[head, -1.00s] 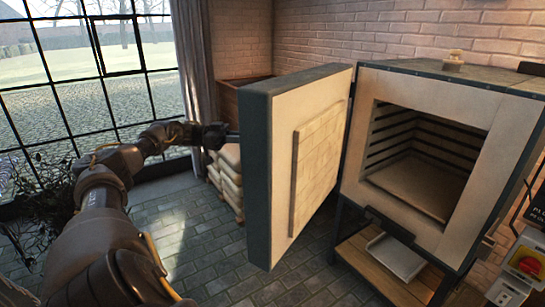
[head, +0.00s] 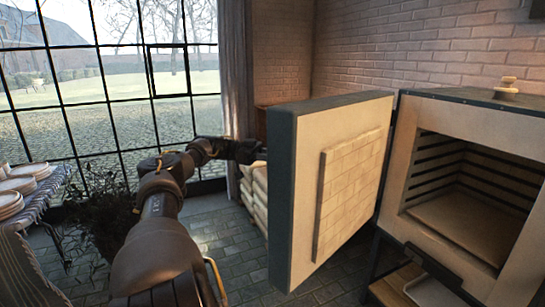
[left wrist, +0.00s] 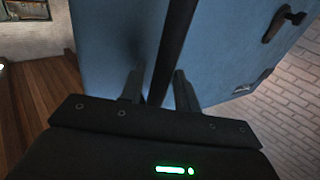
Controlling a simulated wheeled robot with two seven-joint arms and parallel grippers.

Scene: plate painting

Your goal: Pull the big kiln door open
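The big kiln door (head: 308,190) stands wide open, its pale inner face with a brick panel turned right. The kiln (head: 455,120) behind it shows its empty, ridged chamber. My left gripper (left wrist: 158,88) is at the door's outer side; in the head view its tips are hidden behind the door's edge. In the left wrist view its two fingers stand either side of a dark bar handle (left wrist: 176,30) on the blue outer face. A gap shows between the left finger and the bar; the right finger is close to or touching it. My right gripper is out of view.
A window (head: 120,90) and a dark plant (head: 105,205) are at the left. Plates (head: 15,190) sit on a table at the far left. Pale stacked sacks (head: 252,195) stand just behind the door. Tiled floor is clear in front of the door.

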